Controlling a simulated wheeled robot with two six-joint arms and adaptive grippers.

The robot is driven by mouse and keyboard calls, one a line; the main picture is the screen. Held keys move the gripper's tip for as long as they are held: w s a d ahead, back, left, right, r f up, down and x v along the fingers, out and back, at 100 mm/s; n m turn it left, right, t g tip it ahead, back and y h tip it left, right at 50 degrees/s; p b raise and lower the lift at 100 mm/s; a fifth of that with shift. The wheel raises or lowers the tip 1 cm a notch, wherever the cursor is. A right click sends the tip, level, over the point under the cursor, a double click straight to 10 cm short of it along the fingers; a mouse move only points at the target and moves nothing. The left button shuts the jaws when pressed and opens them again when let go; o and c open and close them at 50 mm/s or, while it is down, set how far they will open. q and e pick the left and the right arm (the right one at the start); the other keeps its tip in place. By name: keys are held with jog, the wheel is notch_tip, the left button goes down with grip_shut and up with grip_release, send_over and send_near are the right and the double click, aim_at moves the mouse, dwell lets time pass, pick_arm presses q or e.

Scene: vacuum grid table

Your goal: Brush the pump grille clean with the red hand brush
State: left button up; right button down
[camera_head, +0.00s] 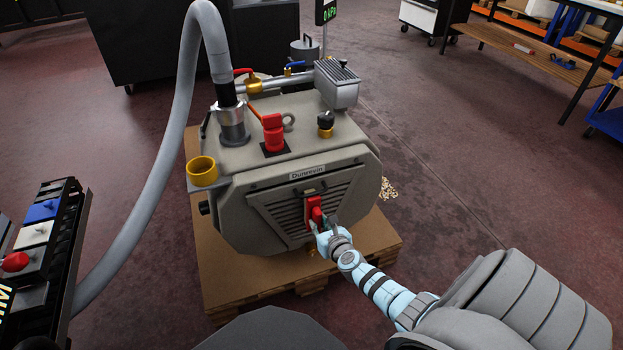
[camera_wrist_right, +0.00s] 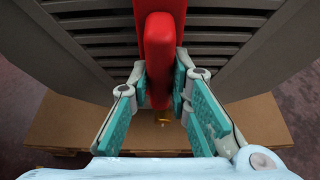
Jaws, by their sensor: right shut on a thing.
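The grey vacuum pump (camera_head: 235,160) stands on a cardboard-coloured pallet base, with its dark slatted grille (camera_head: 287,215) on the front. The red hand brush (camera_head: 314,210) is against the grille near its middle. My right gripper (camera_head: 322,226) is shut on the brush handle. In the right wrist view the brush (camera_wrist_right: 159,55) stands upright between the teal finger pads of the gripper (camera_wrist_right: 160,88), with grille slats (camera_wrist_right: 100,30) on both sides. The bristles are hidden behind the brush body. My left gripper is not in view.
A grey hose (camera_head: 170,150) arches from the pump top down to the left. The pallet (camera_head: 225,275) sticks out below the pump. A black panel with coloured switches (camera_head: 45,235) stands at the left. A yellow cup (camera_head: 202,170) sits at the pump's left corner. Floor at the right is open.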

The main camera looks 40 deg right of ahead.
jog(key=s+d+b, duration=0.2)
jog(key=d+b, duration=0.1)
jog(key=d, duration=0.5)
jog(key=shift+s, duration=0.4)
jog(key=shift+r, duration=0.1)
jog(key=s+a, duration=0.2)
jog(key=s, duration=0.3)
jog(key=shift+s+p, duration=0.35)
jog(key=shift+s, duration=0.05)
jog(key=shift+s+a, duration=0.25)
jog(key=shift+s, duration=0.45)
jog(key=shift+s+a, duration=0.2)
jog(key=shift+s, duration=0.5)
